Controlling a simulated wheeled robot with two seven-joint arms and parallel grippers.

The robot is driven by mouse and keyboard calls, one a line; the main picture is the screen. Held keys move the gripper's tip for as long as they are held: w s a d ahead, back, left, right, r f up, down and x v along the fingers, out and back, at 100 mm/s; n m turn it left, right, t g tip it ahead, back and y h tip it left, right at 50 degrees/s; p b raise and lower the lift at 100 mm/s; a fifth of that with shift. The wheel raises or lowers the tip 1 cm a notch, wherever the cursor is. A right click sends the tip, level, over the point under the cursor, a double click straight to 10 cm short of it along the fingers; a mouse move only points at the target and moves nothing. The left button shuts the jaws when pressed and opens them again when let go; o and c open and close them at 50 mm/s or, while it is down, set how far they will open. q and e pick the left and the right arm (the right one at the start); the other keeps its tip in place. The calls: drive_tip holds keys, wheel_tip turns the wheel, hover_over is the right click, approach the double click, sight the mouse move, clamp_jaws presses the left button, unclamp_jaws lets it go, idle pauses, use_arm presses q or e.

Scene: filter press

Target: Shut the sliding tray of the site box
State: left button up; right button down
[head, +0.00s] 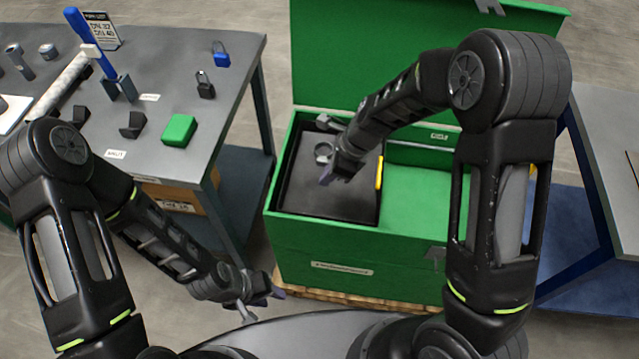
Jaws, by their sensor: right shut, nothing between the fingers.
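The green site box (320,248) stands in the middle of the head view with its lid (350,50) raised at the back. The black sliding tray (305,195) lies inside at the box's left side, with a yellow strip (379,172) along its right edge. A round grey item (323,151) is at the tray's back part. My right gripper (328,180) is shut and empty over the tray; I cannot tell whether it touches it. My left gripper (276,293) hangs in front of the box's lower left corner, apart from the tray. Whether its fingers are open is unclear.
A grey workbench (215,105) at left holds a green block (179,129), padlocks, a blue-handled tool (90,40) and pipe pieces. Another table (606,130) stands at right. The box's right compartment (415,205) shows bare green floor. My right arm hides part of the box.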

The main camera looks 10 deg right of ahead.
drive_tip(key=shift+d+r, duration=0.1)
drive_tip(key=shift+r, duration=0.25)
drive_tip(key=shift+f, duration=0.1)
